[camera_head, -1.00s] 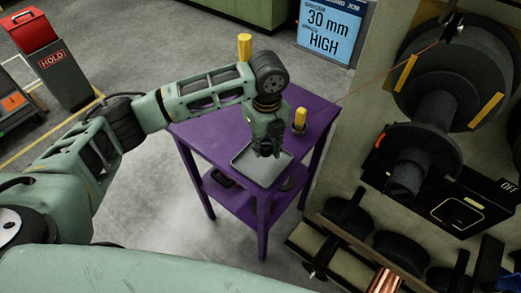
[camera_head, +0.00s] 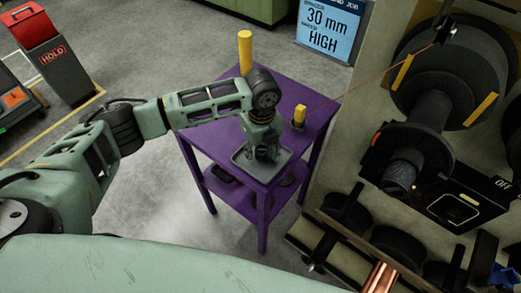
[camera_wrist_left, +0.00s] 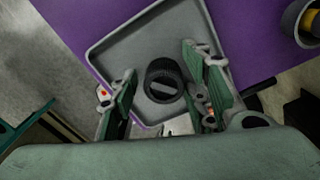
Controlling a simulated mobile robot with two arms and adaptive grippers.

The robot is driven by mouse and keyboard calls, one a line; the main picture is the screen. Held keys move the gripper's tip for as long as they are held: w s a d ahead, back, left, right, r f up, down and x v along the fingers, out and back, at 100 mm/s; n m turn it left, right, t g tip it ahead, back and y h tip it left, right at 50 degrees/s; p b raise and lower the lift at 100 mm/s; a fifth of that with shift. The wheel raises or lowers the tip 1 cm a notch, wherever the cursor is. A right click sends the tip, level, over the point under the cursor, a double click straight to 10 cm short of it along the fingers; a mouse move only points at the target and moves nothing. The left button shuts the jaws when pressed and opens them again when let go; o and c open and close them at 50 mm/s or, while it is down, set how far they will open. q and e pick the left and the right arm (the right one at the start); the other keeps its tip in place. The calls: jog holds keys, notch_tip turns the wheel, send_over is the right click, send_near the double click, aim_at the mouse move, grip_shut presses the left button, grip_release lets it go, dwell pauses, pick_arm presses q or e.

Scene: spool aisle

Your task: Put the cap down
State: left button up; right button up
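The cap (camera_wrist_left: 163,82) is black and round with a ribbed side. In the left wrist view it lies in the grey tray (camera_wrist_left: 107,45), between the two fingers of my left gripper (camera_wrist_left: 163,75). The fingers stand apart, with a visible gap between them and the cap. In the head view my left gripper (camera_head: 264,153) points down low over the tray (camera_head: 284,158) on the purple table (camera_head: 211,135), and it hides the cap there. My right gripper is in neither view.
A tall yellow cylinder (camera_head: 245,52) stands at the table's back edge. A yellow-topped item in a dark holder (camera_head: 299,117) stands right of my left gripper. The spool machine (camera_head: 437,85) rises on the right. A red-lidded HOLD bin (camera_head: 58,62) stands at far left.

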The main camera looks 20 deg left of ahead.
aim_at(261, 149)
pick_arm(q)
jog(key=shift+r, duration=0.15)
notch_tip(261, 149, up, 12)
jog(key=b, duration=0.2)
jog(key=shift+b, duration=0.4)
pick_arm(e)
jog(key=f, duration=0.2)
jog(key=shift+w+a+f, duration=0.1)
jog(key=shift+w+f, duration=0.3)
pick_arm(q)
jog(key=shift+d, duration=0.1)
